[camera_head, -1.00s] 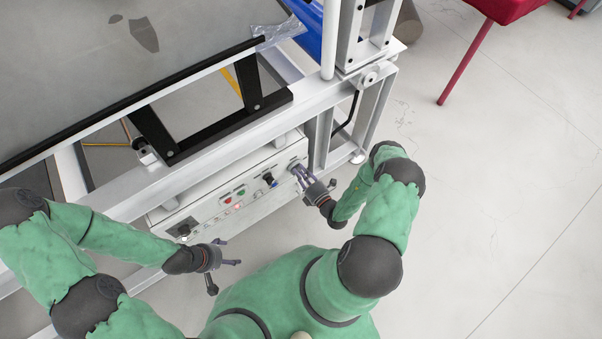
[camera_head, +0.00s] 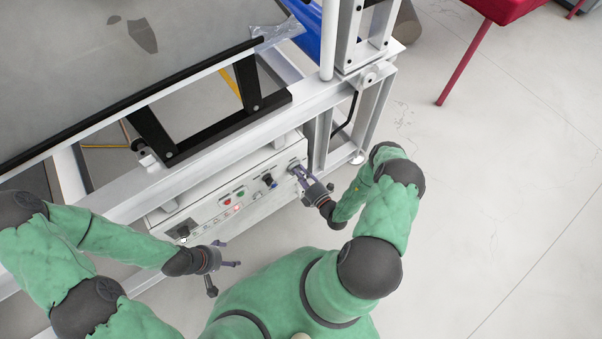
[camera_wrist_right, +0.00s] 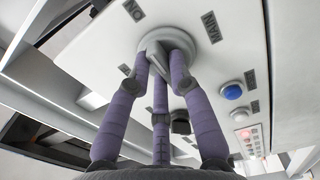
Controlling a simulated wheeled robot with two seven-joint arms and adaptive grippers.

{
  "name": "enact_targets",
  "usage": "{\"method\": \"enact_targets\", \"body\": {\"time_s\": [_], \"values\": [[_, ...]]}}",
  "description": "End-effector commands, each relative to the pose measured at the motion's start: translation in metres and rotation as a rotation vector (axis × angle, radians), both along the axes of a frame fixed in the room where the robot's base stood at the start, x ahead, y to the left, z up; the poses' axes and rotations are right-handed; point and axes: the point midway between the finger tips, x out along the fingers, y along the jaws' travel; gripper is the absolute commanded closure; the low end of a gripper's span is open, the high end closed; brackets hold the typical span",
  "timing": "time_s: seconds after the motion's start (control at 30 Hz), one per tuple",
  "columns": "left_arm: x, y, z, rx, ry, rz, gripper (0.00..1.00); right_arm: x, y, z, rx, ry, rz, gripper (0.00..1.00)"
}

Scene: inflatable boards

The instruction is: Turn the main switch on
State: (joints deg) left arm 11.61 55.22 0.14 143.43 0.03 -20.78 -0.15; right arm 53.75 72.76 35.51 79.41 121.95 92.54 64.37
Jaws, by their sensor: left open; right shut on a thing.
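The main switch (camera_wrist_right: 165,40) is a round grey knob on the white control panel (camera_head: 205,208), with the labels "MAIN" and "ON" beside it in the right wrist view. My right gripper (camera_head: 299,173) is at the right end of the panel. In the right wrist view its purple fingers (camera_wrist_right: 165,65) are closed around the knob, hiding part of it. The knob's exact pointing direction is hard to tell. My left gripper (camera_head: 222,254) is open and empty, in front of the panel's left end and apart from it.
The panel also carries a blue button (camera_wrist_right: 232,91), a black knob (camera_wrist_right: 181,122), a lit red button (camera_head: 236,207) and a green button (camera_head: 240,195). A white frame (camera_head: 255,120) stands above the panel. Open floor (camera_head: 500,200) lies to the right.

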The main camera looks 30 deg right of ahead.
Motion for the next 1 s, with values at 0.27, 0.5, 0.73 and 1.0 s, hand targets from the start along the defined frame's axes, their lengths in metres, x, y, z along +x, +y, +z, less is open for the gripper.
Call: {"method": "enact_targets", "body": {"time_s": [0.27,0.5,0.73,1.0], "values": [[0.0,0.0,0.0,0.0,0.0,0.0,0.24,0.0,0.0,-0.001,0.001,0.002,-0.001,0.55],[0.0,0.0,0.0,0.0,0.0,0.0,0.24,-0.003,-0.001,-0.001,0.001,0.002,-0.002,0.55],[0.0,0.0,0.0,0.0,0.0,0.0,0.24,-0.033,-0.004,-0.001,0.003,0.005,-0.006,0.55],[0.0,0.0,0.0,0.0,0.0,0.0,0.24,-0.083,-0.008,-0.001,0.002,0.004,-0.006,0.55]]}}
